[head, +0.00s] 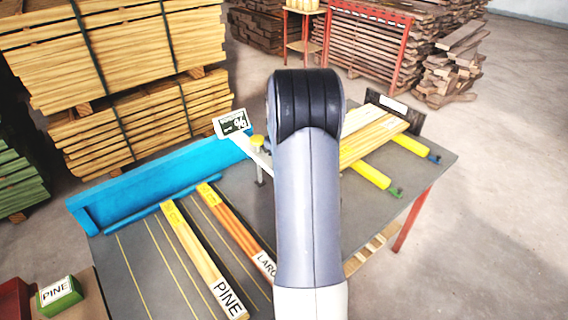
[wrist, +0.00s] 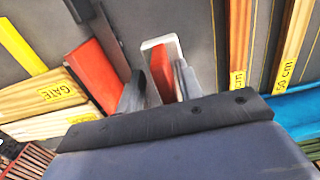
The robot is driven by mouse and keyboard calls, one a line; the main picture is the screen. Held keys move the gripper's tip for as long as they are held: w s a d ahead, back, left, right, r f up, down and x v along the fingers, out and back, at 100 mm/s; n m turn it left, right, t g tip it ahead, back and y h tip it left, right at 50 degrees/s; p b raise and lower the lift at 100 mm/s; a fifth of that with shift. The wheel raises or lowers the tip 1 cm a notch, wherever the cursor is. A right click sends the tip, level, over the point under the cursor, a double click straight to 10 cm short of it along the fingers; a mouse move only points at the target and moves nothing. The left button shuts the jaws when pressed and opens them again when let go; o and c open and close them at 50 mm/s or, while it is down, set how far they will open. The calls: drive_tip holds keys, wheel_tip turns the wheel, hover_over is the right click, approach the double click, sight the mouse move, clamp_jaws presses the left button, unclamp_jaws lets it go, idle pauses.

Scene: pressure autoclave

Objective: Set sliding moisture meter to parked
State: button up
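A small display with a percent sign (head: 232,122), which looks like part of the moisture meter, stands at the back edge of the table in the head view. A pale bar runs from it toward my arm, with a yellow knob (head: 257,142) beside it. My arm hides the rest. In the wrist view, my gripper (wrist: 160,88) has its two grey fingers apart. A white and red piece (wrist: 162,66) shows between and beyond them. I cannot tell whether it belongs to the meter or whether the fingers touch it.
The grey table (head: 140,265) carries a blue fence (head: 150,180), a board labelled PINE (head: 195,255) and an orange-edged board (head: 235,232). Yellow bars (head: 370,174) and pale boards lie right of my arm. A red block (wrist: 97,75) is left of the fingers. Timber stacks stand behind.

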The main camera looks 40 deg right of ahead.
wheel_tip(320, 180, up, 11)
drive_tip(key=shift+f+b, duration=0.1)
drive_tip(key=shift+b, duration=0.5)
wheel_tip(320, 180, down, 11)
drive_tip(key=shift+a+p, duration=0.15)
drive_tip(key=shift+p, duration=0.5)
drive_tip(key=shift+a, duration=0.45)
